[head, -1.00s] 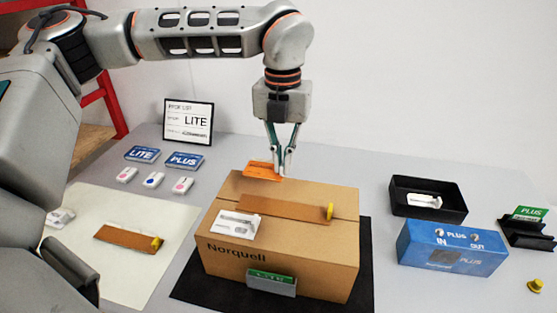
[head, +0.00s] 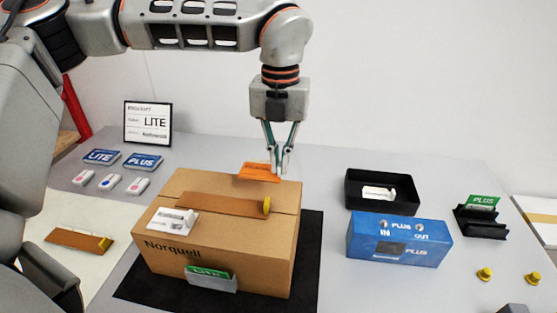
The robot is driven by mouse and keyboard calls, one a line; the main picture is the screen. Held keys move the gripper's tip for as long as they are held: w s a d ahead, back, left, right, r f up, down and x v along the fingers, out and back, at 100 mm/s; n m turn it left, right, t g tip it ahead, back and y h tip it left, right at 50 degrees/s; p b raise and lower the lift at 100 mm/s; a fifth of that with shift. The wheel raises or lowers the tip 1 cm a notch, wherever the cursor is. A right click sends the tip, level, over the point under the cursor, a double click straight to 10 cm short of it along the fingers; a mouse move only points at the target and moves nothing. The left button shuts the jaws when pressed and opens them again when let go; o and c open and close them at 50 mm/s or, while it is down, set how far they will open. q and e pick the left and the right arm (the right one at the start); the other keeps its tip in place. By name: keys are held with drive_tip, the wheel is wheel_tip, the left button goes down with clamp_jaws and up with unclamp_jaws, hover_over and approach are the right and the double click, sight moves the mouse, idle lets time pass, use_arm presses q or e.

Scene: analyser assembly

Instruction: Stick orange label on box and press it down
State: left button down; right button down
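My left gripper (head: 279,170) comes down from above, its fingertips closed on the right end of the orange label (head: 258,173). The label is tilted and hangs over the back part of the cardboard box's top, seemingly just above it; I cannot tell whether it touches. The box (head: 215,258), marked Norquell, stands on a black mat (head: 307,250). A brown strip with a yellow end (head: 225,204) and a white label (head: 172,220) lie on its top. A grey holder with a green LITE card (head: 210,280) is at its front. My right gripper is not in view.
Right of the box stand a black tray (head: 352,190) with a white piece, a blue IN/OUT box (head: 365,245) and a black holder with a green card (head: 480,226). LITE and PLUS cards and a sign (head: 148,123) are at the back left.

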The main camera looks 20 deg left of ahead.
use_arm(q)
drive_tip(key=shift+d, duration=0.2)
drive_tip(key=shift+f+b, duration=0.6)
drive_tip(key=shift+f, duration=0.15)
drive_tip(key=shift+f+b, duration=0.6)
drive_tip(key=shift+f, duration=0.95)
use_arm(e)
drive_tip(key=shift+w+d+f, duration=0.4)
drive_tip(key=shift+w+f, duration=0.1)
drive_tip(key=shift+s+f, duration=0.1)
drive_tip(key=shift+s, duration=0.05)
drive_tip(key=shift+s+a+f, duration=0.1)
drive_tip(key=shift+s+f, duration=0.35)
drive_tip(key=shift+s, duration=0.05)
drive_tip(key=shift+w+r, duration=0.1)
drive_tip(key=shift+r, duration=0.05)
